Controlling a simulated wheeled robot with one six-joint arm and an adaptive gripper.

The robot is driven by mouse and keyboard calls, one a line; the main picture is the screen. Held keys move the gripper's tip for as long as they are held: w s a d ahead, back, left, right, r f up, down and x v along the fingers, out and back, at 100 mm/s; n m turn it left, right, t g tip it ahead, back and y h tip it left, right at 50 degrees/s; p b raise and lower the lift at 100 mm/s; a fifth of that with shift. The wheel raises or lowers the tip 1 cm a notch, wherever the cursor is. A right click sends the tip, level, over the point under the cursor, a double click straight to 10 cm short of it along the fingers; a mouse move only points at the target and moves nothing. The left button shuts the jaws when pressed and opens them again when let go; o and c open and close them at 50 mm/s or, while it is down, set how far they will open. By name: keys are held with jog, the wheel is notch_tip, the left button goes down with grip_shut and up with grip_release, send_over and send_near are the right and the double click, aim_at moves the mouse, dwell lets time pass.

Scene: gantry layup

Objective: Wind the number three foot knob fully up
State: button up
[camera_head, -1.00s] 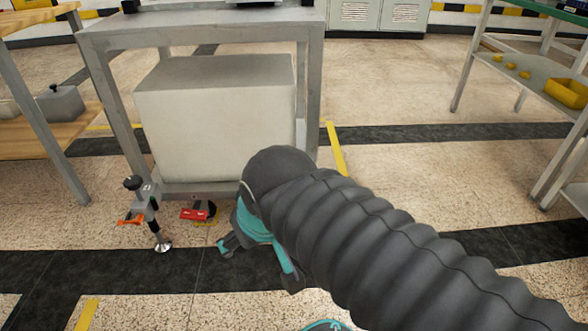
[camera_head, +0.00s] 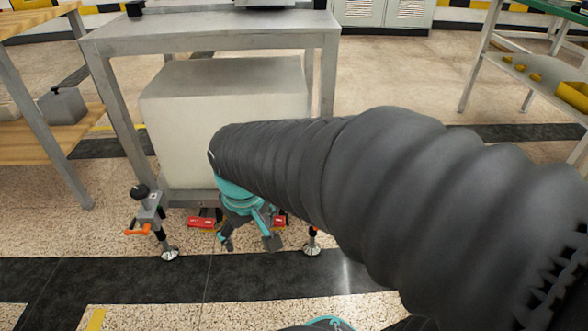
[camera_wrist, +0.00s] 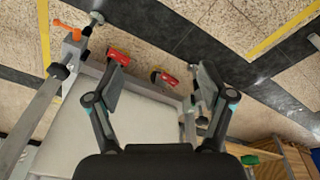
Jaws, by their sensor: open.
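Two levelling feet show at the front of the grey metal stand (camera_head: 330,80); I cannot read which is number three. The left foot has a black knob (camera_head: 140,191), a grey bracket, an orange lever (camera_head: 137,230) and a round pad (camera_head: 169,254) on the floor. The right foot shows only its lower stem and pad (camera_head: 312,248); its knob is hidden behind my arm. My gripper (camera_head: 248,242) is open and empty, low between the two feet, its fingers spread. In the wrist view my gripper (camera_wrist: 158,75) is also open, with an orange lever (camera_wrist: 58,71) left of it.
Red pieces (camera_head: 202,219) lie under the stand's front edge, also in the wrist view (camera_wrist: 118,57). A large pale block (camera_head: 225,120) fills the stand. A wooden bench (camera_head: 35,145) is left, a green-topped shelf unit (camera_head: 530,75) right. The floor in front is clear.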

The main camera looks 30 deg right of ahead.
jog(key=w+d+f+n+g+h+p, duration=0.3)
jog(key=w+d+f+n+g+h, duration=0.25)
jog(key=w+d+f, duration=0.45)
jog(key=w+d+f+n+g+h+p, duration=0.4)
jog(key=w+d+f+h, duration=0.4)
jog(key=f, duration=0.4)
jog(key=w+d+r+n+h+b, duration=0.1)
jog(key=w+r+n+h+b, duration=0.1)
jog(key=w+r+n, duration=0.15)
jog(key=shift+h, duration=0.25)
jog(key=x, duration=0.8)
jog(key=p+x, duration=0.1)
jog(key=x, duration=0.3)
jog(key=shift+d+r, duration=0.35)
jog(key=shift+d, duration=0.1)
jog(key=c, duration=1.2)
jog(key=shift+o, duration=0.2)
